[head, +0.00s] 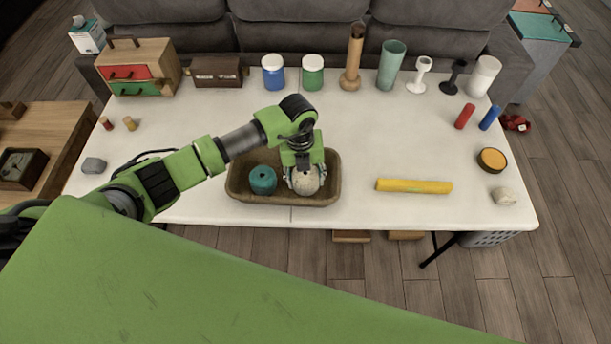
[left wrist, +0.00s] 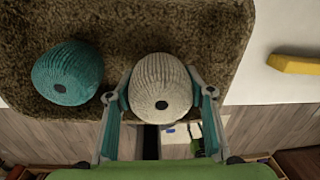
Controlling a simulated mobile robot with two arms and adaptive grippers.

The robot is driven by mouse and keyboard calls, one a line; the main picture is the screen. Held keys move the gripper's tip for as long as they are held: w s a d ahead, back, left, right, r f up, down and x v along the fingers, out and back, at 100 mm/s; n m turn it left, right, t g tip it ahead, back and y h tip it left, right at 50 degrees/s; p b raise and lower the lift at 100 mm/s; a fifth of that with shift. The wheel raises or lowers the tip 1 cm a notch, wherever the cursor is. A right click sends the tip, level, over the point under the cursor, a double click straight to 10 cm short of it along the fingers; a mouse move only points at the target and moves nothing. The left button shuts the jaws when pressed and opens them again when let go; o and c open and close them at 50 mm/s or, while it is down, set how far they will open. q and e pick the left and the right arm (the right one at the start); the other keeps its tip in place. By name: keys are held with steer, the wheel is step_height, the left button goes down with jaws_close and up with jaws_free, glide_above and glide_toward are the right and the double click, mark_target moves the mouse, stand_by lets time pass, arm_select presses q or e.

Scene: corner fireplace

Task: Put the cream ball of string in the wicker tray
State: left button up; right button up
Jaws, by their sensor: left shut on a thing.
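The cream ball of string (head: 306,181) is between the fingers of my left gripper (head: 304,176), which is shut on it. In the left wrist view the cream ball (left wrist: 160,88) sits between the two fingertips, over the tray's brown floor. The wicker tray (head: 328,196) is on the white table's front part, and the ball is inside its outline on the right. I cannot tell whether the ball touches the tray floor. A teal ball of string (head: 262,180) lies in the tray to the left; it also shows in the left wrist view (left wrist: 68,72). My right gripper is not in view.
A yellow bar (head: 414,186) lies right of the tray, with bare table (head: 400,140) behind it. Jars, vases and candlesticks line the back edge. A grey stone (head: 94,165) lies at the left and a pale one (head: 503,197) at the front right.

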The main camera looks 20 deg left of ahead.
arm_select(q)
steer(key=o, duration=1.2)
steer(key=shift+o, duration=0.2)
steer(key=r, duration=1.2)
steer(key=shift+s+a, duration=0.15)
steer(key=shift+a, duration=0.2)
